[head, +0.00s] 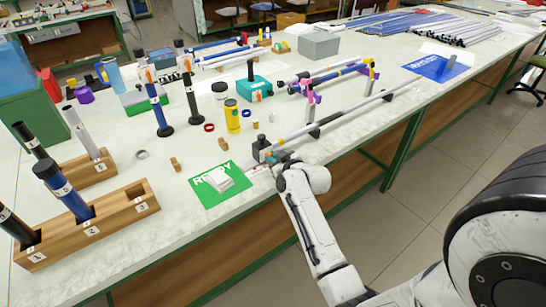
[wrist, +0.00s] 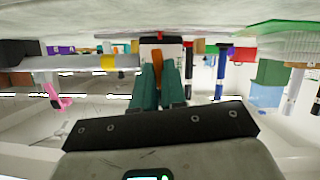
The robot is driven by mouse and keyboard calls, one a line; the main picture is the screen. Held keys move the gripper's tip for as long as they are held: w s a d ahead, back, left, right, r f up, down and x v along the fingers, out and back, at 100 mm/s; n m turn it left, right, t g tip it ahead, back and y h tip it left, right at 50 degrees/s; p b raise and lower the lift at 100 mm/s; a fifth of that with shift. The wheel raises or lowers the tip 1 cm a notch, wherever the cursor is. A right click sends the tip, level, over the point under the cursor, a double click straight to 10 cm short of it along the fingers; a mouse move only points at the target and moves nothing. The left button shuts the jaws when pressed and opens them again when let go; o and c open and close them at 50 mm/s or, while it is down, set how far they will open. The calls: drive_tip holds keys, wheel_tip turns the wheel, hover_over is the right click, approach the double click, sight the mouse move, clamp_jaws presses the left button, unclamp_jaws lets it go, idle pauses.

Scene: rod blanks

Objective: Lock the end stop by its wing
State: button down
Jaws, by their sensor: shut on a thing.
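My gripper (wrist: 158,88) is shut on an orange wing (wrist: 157,64) of the end stop, with a teal finger on each side of it. The end stop's pale, dark-edged body (wrist: 174,46) is just beyond the fingertips in the wrist view. In the head view my gripper (head: 277,156) is low at the table's front edge, beside a dark block with a knob (head: 262,148). A grey rod (head: 350,112) with a yellow band runs from there to the upper right. The wing's contact is mostly hidden in the head view.
A wooden rack (head: 120,213) with upright rods stands further left. A blue mat (head: 438,68) lies at the rod's far end. Several bottles and rings stand behind.

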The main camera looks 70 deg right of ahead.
drive_tip(key=shift+s+d+m+y, duration=0.1)
drive_tip(key=shift+m+y, duration=0.2)
drive_tip(key=shift+m, duration=0.3)
drive_tip(key=shift+f, duration=0.1)
drive_tip(key=c, duration=1.2)
unclamp_jaws()
drive_tip(key=b+v, duration=0.1)
drive_tip(key=v, duration=0.9)
drive_tip(key=shift+s, duration=0.45)
